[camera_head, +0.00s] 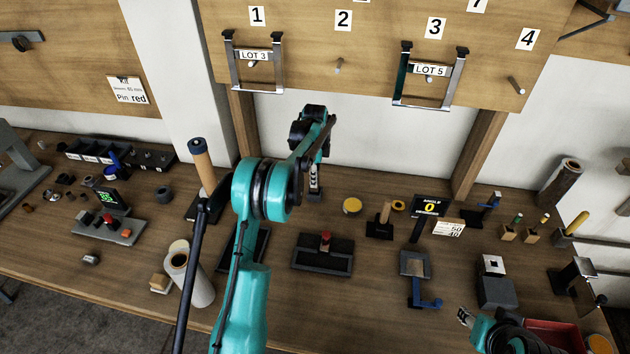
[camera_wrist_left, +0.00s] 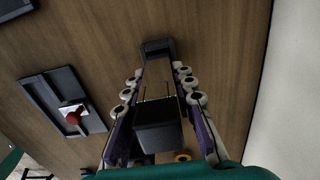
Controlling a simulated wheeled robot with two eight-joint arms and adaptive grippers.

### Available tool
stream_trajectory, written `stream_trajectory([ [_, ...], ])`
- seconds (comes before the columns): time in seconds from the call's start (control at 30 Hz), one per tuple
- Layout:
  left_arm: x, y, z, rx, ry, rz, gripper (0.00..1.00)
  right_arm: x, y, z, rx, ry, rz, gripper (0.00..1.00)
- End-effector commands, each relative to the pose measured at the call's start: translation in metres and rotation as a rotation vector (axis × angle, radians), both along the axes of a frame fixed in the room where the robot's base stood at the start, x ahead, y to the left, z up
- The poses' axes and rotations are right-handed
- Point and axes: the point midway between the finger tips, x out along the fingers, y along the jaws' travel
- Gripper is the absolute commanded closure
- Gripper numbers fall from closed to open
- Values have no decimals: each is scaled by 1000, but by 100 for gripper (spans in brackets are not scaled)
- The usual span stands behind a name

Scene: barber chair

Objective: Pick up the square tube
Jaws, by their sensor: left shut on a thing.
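My left gripper (camera_head: 314,187) reaches down to the table below the wall board, at the middle of the head view. In the left wrist view its fingers (camera_wrist_left: 158,68) run up to a dark, square-edged piece (camera_wrist_left: 157,46). This looks like the square tube, held at the fingertips close to the wooden table; its far side and lower end are hidden. In the head view the dark piece (camera_head: 315,196) shows only small under the fingers. My right gripper (camera_head: 465,317) is at the lower right, away from it; its jaw gap is unclear.
A black tray with a red-topped part (camera_head: 325,238) lies in front of my left gripper. An upright roll (camera_head: 203,165) stands to the left. Brackets (camera_head: 428,84) hang on the board above.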

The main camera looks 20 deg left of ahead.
Motion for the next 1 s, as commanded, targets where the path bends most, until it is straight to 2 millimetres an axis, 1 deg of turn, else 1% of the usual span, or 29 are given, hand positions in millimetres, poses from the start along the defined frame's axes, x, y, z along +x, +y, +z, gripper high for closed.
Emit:
stream_trajectory([
  [0.03,0,0,8,0,0,0,100,0,0,4,0,0,0,60],
  [0.07,0,0,11,0,0,0,100,0,0,5,0,0,0,60],
  [0.27,1,-24,25,0,0,-3,100,0,0,11,0,0,0,60],
  [0.37,1,-41,35,0,0,-3,100,0,0,15,0,0,0,60],
  [0.6,3,-89,64,0,0,-3,100,0,0,28,0,0,0,60],
  [0.7,3,-102,71,0,0,-2,100,0,0,30,0,0,0,60],
  [0.83,4,-112,77,0,0,-1,100,0,0,32,0,0,0,60],
  [1.0,4,-117,79,0,0,0,100,0,0,33,0,0,0,60],
])
